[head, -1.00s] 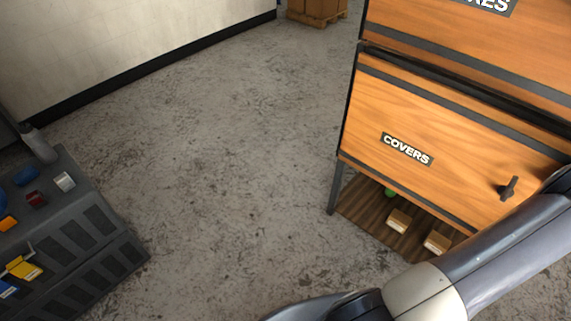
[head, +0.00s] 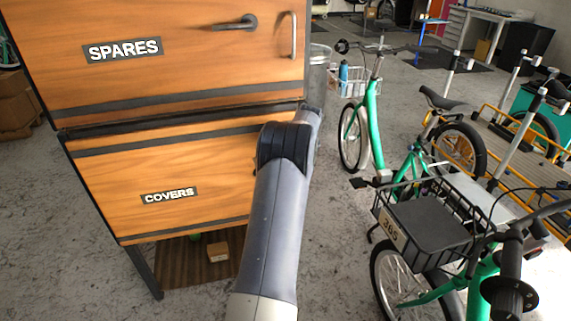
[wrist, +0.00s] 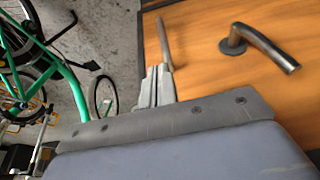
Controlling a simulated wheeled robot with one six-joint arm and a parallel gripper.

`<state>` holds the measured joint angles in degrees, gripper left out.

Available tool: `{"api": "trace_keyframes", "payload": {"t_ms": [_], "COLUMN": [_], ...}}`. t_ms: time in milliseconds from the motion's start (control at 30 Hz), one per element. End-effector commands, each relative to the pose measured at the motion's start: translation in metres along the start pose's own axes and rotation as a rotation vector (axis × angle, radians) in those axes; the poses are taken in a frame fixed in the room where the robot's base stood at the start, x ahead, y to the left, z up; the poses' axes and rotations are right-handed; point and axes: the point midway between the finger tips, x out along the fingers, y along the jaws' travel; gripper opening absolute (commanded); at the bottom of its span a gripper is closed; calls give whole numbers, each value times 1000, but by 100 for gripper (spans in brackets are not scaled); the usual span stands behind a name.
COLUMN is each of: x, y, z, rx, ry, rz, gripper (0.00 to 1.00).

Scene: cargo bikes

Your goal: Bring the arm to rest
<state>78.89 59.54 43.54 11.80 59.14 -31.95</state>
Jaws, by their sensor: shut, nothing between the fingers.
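My arm (head: 272,230) rises from the bottom middle of the head view, in front of the lower cabinet door marked COVERS (head: 215,185). My gripper's fingers are hidden there. In the wrist view my gripper (wrist: 157,78) is shut with nothing visible between its fingers. It lies in front of the wooden upper door marked SPARES (head: 190,70). The vertical bar handle (wrist: 164,44) appears just beyond the fingertips; I cannot tell the gap. The dark lever handle (wrist: 262,45) is to the right of it.
Green bikes stand to the right, one with a black front basket (head: 425,232) near me. A shelf (head: 190,262) under the cabinet holds a small box (head: 217,251). Bare concrete floor shows between the cabinet and the bikes.

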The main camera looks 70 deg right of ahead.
Motion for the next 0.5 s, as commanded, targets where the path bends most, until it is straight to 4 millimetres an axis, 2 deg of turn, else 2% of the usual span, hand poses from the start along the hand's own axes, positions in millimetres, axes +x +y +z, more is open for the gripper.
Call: {"api": "trace_keyframes", "payload": {"t_ms": [233, 367, 500], "x": [-44, -57, -63], "y": [1, 0, 0], "z": [2, 2, 3], "rx": [2, 2, 2], "ry": [1, -1, -3], "rz": [3, 2, 1], "gripper": [0, 0, 0]}}
